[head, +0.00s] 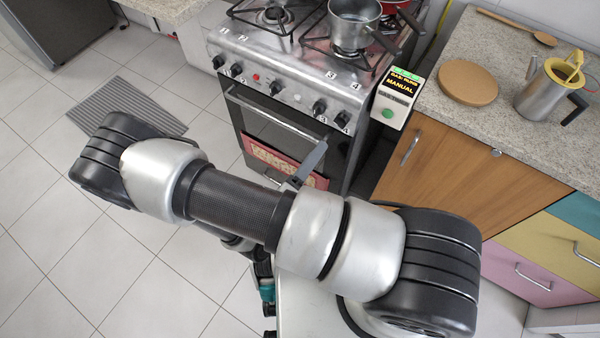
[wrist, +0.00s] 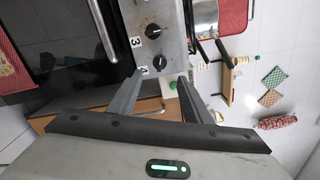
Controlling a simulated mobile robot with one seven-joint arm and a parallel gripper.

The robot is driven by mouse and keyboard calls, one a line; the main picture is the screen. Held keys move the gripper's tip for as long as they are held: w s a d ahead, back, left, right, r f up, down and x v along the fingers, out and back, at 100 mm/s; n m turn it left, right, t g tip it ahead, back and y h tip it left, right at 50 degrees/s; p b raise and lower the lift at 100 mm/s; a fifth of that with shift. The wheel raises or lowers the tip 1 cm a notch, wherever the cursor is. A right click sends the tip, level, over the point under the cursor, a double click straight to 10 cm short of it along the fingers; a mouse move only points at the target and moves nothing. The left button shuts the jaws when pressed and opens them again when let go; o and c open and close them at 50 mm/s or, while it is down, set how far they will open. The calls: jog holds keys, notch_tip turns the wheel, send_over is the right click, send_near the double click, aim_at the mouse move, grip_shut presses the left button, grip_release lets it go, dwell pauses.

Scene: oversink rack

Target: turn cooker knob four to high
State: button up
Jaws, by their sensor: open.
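Cooker knob four (head: 343,119) is the rightmost black knob on the steel cooker's front panel, beside a "4" label. It also shows in the wrist view (wrist: 155,62), just past my fingertips. Knob three (head: 318,106) is next to it, and shows above it in the wrist view (wrist: 153,31). My gripper (wrist: 160,78) is open and empty, its two grey fingers spread to either side of knob four's line. It seems short of the knob, not touching it. In the head view a grey finger (head: 312,160) shows below the panel; the rest is hidden by my arm.
A box marked "MANUAL" with a green button (head: 388,113) stands right of knob four. The oven door handle (head: 275,118) runs below the panel. A wooden cabinet (head: 440,165) is at the right.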

jog(key=v, duration=0.6)
jog(key=shift+s, duration=0.15)
jog(key=shift+a, duration=0.15)
